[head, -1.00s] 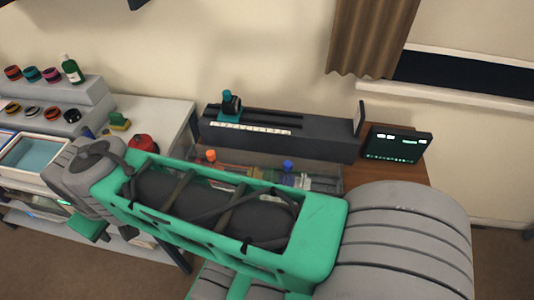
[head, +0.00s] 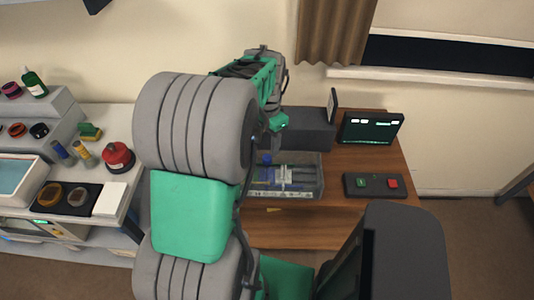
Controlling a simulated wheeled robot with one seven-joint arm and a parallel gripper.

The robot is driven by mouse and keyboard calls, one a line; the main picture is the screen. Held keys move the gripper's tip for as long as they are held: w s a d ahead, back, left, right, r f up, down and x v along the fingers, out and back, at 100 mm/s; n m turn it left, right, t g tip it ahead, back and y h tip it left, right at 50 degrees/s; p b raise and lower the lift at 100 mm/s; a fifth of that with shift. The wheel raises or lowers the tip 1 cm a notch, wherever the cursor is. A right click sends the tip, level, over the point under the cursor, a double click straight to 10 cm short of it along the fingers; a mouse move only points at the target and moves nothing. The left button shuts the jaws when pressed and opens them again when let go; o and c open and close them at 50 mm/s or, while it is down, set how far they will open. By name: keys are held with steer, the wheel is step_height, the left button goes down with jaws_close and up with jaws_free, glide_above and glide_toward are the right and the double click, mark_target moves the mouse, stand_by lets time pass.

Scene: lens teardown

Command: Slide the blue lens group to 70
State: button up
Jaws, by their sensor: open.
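The blue knob (head: 267,159) of the blue lens group shows above a clear-walled box (head: 305,190) on the wooden bench. Inside the box I see a pale scale-like strip and small parts, too small to read, so I cannot tell the lens group's position on a scale. My gripper (head: 275,148) points down just above and beside the blue knob; I cannot tell whether it touches. It is open, and its fingers are small and partly dark against the background. My arm hides the left part of the box and the orange knob.
A dark long housing (head: 308,130) stands behind the box, its left part hidden by my arm. To the right are a dark display (head: 371,129) and a control box (head: 374,186) with green and red buttons. A white table (head: 112,118) stands left. Bare wood lies right of the box.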

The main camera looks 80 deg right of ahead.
mark_target(267, 157)
step_height(267, 157, down, 6)
steer(key=shift+r+p, duration=0.1)
steer(key=shift+p, duration=0.35)
steer(key=shift+c, duration=0.6)
jaws_close()
stand_by(0.5)
